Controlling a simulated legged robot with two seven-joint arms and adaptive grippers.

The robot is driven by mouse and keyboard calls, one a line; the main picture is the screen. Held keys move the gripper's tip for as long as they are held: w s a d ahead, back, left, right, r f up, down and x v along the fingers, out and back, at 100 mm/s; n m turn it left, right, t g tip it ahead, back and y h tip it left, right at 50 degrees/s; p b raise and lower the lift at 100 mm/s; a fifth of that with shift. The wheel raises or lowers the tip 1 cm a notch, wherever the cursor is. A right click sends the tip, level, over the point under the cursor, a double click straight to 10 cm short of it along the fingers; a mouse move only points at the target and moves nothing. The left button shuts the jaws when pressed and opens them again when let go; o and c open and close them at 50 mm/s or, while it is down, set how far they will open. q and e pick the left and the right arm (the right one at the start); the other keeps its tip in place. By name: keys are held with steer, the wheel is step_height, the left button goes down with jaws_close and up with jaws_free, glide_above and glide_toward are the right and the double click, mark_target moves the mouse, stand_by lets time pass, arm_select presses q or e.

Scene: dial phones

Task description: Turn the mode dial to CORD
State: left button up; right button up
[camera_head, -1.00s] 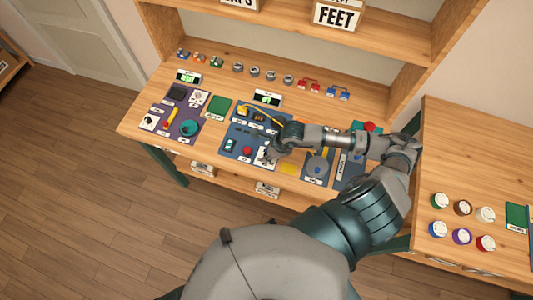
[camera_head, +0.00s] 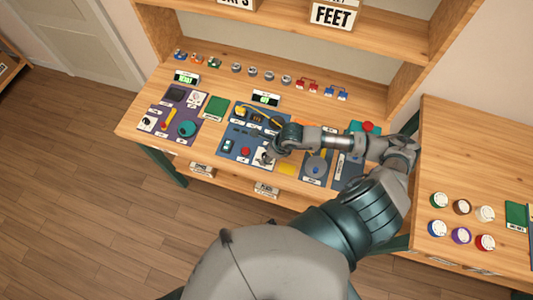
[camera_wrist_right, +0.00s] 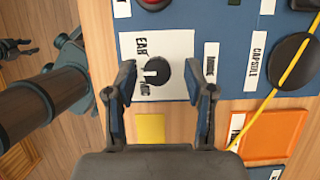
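The black round dial (camera_wrist_right: 163,72) with a white pointer mark sits on a white plate (camera_wrist_right: 183,45) in the right wrist view. The plate's readable words are EAR and MIC; I cannot make out CORD. The white mark lies on the dial's left side. My right gripper (camera_wrist_right: 167,84) is open, with one finger on each side of the dial; whether they touch it is unclear. In the head view the right gripper (camera_head: 268,152) is over the front of the middle blue panel (camera_head: 233,148). My left gripper (camera_wrist_right: 20,48) shows small at the wrist view's left edge, its fingers apart.
A yellow cord (camera_wrist_right: 285,85) crosses the panel right of the gripper, by a black round part (camera_wrist_right: 293,62). A red button (camera_wrist_right: 153,3) is at the top.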

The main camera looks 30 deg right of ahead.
steer(key=v, duration=1.2)
steer(key=shift+d, duration=0.15)
